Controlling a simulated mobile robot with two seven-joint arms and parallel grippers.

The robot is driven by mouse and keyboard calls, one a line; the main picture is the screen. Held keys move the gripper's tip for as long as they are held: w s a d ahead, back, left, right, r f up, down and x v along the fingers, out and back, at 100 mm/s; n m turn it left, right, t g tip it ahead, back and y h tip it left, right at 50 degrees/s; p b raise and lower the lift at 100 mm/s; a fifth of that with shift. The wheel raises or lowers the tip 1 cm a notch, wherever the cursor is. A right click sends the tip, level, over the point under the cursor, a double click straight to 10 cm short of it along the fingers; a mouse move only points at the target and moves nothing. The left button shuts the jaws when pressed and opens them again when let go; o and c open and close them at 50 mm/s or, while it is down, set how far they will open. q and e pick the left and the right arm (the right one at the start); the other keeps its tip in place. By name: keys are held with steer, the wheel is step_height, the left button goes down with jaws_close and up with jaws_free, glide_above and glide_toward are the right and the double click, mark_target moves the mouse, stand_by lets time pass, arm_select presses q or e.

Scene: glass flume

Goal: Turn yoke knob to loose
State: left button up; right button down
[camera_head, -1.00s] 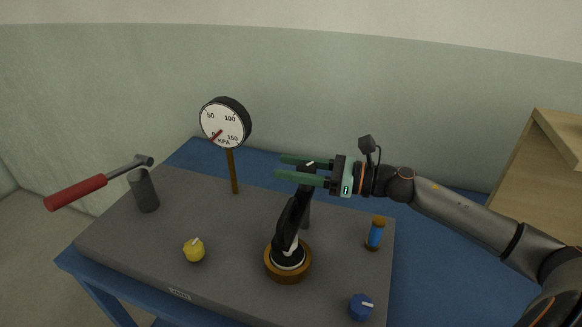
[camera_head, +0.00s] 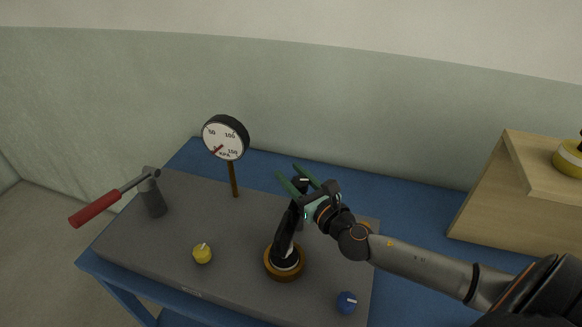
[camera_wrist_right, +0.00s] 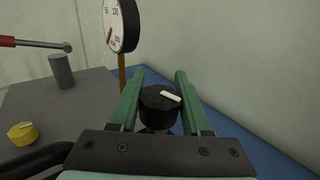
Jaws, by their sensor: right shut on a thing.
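The yoke knob (camera_head: 304,182) is a black cap with a white pointer line, on top of a tilted black yoke (camera_head: 287,232) with a round brown base. It also shows in the right wrist view (camera_wrist_right: 157,103), between the two green fingers, its white line lying nearly crosswise and tilted slightly down to the right. My right gripper (camera_head: 289,172) is shut on the knob, with its fingertips reaching past it up and to the left. The fingers also show in the wrist view (camera_wrist_right: 160,78). My left gripper is not in view.
A pressure gauge (camera_head: 225,137) stands on a post behind the yoke. A red-handled lever (camera_head: 95,208) on a grey post is at left. A yellow knob (camera_head: 203,254) and a blue knob (camera_head: 346,302) sit on the grey plate (camera_head: 150,250). A wooden box (camera_head: 510,200) stands at right.

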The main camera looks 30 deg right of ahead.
steer(key=shift+m+h, duration=0.3)
steer(key=shift+h, duration=0.2)
steer(key=shift+c, duration=1.9)
jaws_free()
steer(key=shift+d, duration=0.1)
steer(key=shift+s+f, duration=0.15)
steer(key=shift+s, duration=0.5)
steer(key=s+b, duration=0.2)
steer(key=s, duration=0.9)
